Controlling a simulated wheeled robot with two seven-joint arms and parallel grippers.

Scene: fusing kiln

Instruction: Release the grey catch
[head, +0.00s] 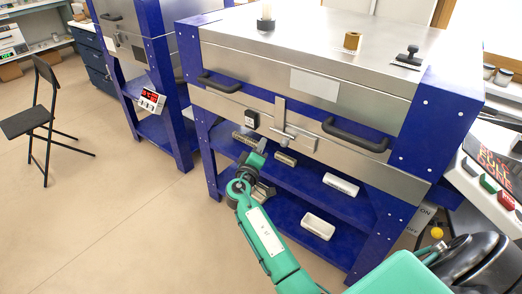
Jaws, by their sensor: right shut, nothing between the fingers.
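The grey catch (280,112) is on the front of the steel kiln (235,105), between its two black handles. Its bar stands upright across the seam between lid and body, with a short crosspiece at its lower end. My right gripper (262,146) is at the end of the green arm, in front of the kiln's upper shelf. It appears below and a little left of the catch, apart from it. It is shut and empty; its fingertips are small and hard to make out. My left gripper is out of view.
Black handles (220,84) and (355,136) jut from the kiln front. Blue shelves below hold blocks and a white tray (318,226). A second kiln stands behind left. Floor at left is free up to a chair (40,115).

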